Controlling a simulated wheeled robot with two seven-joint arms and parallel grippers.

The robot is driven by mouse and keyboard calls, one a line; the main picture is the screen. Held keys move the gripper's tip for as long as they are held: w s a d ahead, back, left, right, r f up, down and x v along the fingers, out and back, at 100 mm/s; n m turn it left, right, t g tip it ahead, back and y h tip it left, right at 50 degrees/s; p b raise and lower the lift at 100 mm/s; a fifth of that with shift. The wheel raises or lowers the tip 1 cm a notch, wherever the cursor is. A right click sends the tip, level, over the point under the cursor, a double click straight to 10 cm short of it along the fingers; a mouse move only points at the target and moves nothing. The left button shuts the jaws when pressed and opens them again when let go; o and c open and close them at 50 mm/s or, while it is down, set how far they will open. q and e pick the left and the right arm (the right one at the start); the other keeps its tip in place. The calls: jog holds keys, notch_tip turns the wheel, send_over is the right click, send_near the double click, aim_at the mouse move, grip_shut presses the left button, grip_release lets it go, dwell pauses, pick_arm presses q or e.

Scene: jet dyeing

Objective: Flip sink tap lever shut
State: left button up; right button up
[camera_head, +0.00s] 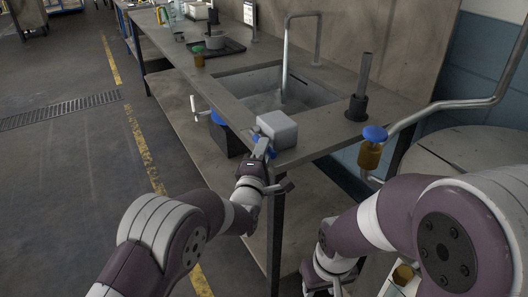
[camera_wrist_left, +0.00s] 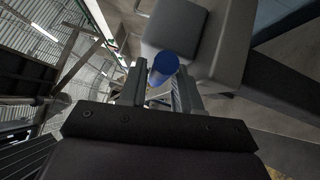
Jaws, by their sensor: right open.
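A grey box-shaped tap body (camera_head: 276,130) sits at the near corner of the sink bench, with a blue lever (camera_head: 257,139) on its front left side. My left gripper (camera_head: 262,152) is at this lever, below the box. In the left wrist view, the blue lever end (camera_wrist_left: 163,67) lies between my two parted fingers (camera_wrist_left: 160,92); whether it touches either one I cannot tell. The sink (camera_head: 258,84) is behind, with a bent metal spout (camera_head: 286,58) over it. My right gripper (camera_head: 322,284) is low at the bottom edge, partly cut off, and empty as far as shown.
A second blue fitting (camera_head: 217,118) with a pale handle (camera_head: 194,104) is on the bench's left edge. A dark tray (camera_head: 218,48) lies farther back. The floor at left is clear.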

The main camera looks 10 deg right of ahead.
pick_arm(q)
jog(key=shift+w+d, duration=0.1)
jog(key=shift+w, duration=0.05)
grip_shut()
jog(key=shift+r, duration=0.1)
